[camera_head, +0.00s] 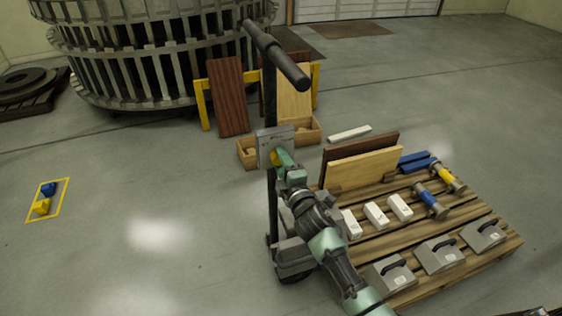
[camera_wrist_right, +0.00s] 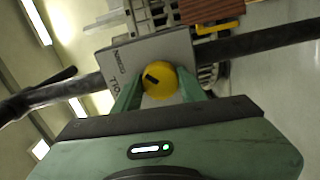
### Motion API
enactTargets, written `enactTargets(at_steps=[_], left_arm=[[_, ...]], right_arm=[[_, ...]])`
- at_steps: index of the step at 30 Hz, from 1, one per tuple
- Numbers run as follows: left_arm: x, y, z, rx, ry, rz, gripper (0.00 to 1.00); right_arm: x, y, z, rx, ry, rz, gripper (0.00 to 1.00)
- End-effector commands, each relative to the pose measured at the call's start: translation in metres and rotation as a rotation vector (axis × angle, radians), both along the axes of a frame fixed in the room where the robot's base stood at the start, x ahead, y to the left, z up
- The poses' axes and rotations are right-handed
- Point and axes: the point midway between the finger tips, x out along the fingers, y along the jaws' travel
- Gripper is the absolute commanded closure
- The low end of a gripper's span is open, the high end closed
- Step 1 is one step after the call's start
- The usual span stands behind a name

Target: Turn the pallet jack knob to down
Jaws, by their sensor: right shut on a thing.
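The yellow knob (camera_wrist_right: 158,82) sits on a grey plate (camera_wrist_right: 118,62) with dark lettering. The plate (camera_head: 268,139) is fixed to the dark upright post of the pallet jack (camera_head: 270,90). My right gripper (camera_wrist_right: 160,90) is shut on the knob, one green finger on each side. A dark mark shows on the knob's face; I cannot tell which label it points to. In the head view my right gripper (camera_head: 280,158) reaches up to the plate and mostly hides the knob. My left gripper is not in view.
A wooden pallet (camera_head: 440,275) at the right holds boards (camera_head: 360,165), white boxes (camera_head: 375,214), blue and yellow cylinders and grey handled cases (camera_head: 438,255). The jack's black handle bar (camera_head: 275,55) rises above the plate. Open floor lies at the left.

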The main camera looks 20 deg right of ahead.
Motion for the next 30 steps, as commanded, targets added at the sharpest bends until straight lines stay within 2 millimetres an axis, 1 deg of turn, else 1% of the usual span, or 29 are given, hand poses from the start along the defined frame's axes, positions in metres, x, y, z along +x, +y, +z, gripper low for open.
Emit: enactTargets(at_steps=[1,15,16,17,18,26,28,30], left_arm=[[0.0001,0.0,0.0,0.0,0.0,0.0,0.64],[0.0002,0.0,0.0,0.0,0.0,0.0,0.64],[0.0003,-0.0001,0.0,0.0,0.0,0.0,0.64],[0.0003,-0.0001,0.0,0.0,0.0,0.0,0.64],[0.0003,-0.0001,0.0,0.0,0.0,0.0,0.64],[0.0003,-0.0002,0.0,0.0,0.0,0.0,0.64],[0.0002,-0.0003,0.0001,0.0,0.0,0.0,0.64],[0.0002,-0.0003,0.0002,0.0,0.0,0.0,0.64]], right_arm=[[-0.0006,0.0001,-0.0024,0.007,0.004,-0.001,0.99],[-0.0007,0.0001,-0.0027,0.019,0.006,-0.001,0.99],[-0.0007,0.0,-0.0027,0.019,0.006,-0.001,0.51],[-0.0007,0.0,-0.0027,0.019,0.006,-0.001,0.42],[-0.0006,0.0,-0.0025,0.019,0.006,-0.001,0.37],[-0.0004,0.0,-0.0011,0.017,0.003,0.0,0.37],[-0.0026,-0.0002,-0.0012,0.016,0.003,0.0,0.37],[-0.0089,-0.0006,-0.0023,0.016,0.005,-0.001,0.37]])
